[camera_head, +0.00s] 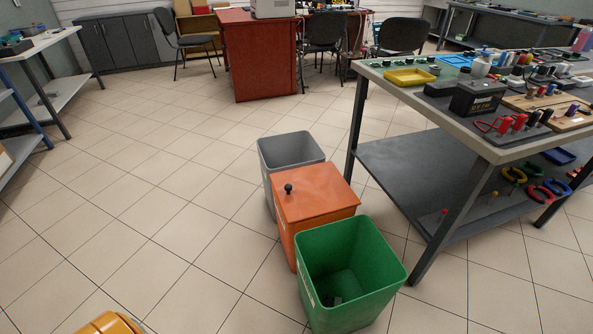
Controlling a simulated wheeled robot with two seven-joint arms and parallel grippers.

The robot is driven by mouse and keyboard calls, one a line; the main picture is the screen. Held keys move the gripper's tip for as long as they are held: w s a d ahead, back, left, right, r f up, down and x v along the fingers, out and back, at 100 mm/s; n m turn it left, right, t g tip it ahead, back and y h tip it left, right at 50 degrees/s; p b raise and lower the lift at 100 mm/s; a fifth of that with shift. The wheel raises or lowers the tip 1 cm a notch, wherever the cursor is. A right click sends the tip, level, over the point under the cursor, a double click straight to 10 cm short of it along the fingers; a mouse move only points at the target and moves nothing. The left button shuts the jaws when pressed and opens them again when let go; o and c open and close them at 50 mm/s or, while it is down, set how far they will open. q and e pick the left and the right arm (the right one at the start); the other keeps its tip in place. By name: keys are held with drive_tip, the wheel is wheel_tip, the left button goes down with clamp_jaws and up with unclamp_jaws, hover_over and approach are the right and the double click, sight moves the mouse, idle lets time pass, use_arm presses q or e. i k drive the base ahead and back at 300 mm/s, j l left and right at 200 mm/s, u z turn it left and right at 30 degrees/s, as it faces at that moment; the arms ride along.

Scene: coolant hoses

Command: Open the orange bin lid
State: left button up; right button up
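The orange bin (290,238) stands on the tiled floor between two other bins. Its orange lid (318,191) lies shut on top. A dark round knob (288,188) stands up near the lid's left edge. The inside of the orange bin is hidden by the lid. Neither of my grippers shows in the head view.
A grey open bin (291,150) stands behind the orange one and a green open bin (350,270) in front, with small dark items inside. A workbench (440,120) with a lower shelf (425,170) stands close on the right. The floor to the left is clear.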

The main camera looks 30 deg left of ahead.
sight(314, 190)
drive_tip(key=i+j+z, duration=0.35)
drive_tip(key=j, duration=0.65)
drive_tip(key=j+z, duration=0.3)
drive_tip(key=j, duration=0.7)
drive_tip(key=j+z, duration=0.35)
drive_tip(key=j, duration=0.7)
drive_tip(key=k+j+z, duration=0.15)
drive_tip(key=j+z, duration=0.2)
drive_tip(key=j, duration=0.65)
